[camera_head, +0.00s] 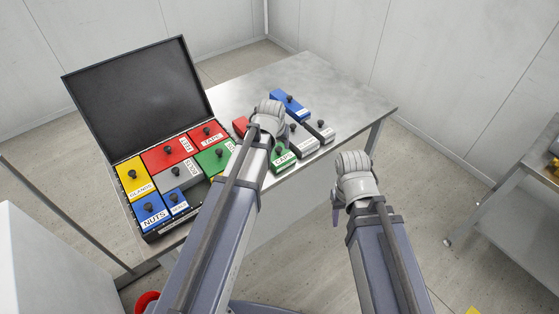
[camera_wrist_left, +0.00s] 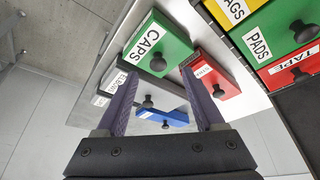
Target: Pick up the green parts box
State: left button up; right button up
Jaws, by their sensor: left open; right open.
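A green box labelled CAPS (camera_head: 283,160), with a black knob, sits on the table outside the case; it also shows in the left wrist view (camera_wrist_left: 148,45). A second green box (camera_head: 212,160) lies in the case; the left wrist view shows a green box labelled PADS (camera_wrist_left: 273,28) there. My left gripper (camera_head: 286,132) is above the loose boxes, its fingers mostly hidden by my arm. In the left wrist view its fingers (camera_wrist_left: 160,73) are apart and empty, pointing towards the CAPS box. My right gripper (camera_head: 337,208) is open, off the table's front edge, holding nothing visible.
The open black case (camera_head: 140,90) holds several yellow, red, grey, blue and green boxes. Close around the CAPS box stand a red box (camera_head: 240,126), a blue box (camera_head: 290,104) and two grey boxes (camera_head: 302,142). The table (camera_head: 345,95) is clear at the back right.

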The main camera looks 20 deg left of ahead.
aim_at(279, 149)
pick_arm(q)
jog(key=shift+w+b+x, duration=0.15)
jog(key=shift+b+x, duration=1)
jog(key=shift+x, duration=0.15)
jog(key=shift+w+b+x, duration=0.15)
jog(key=shift+b+x, duration=1)
jog(key=shift+x, duration=0.15)
jog(key=shift+d+r, duration=0.15)
jog(key=shift+d, duration=0.05)
jog(key=shift+c, duration=0.3)
grip_shut()
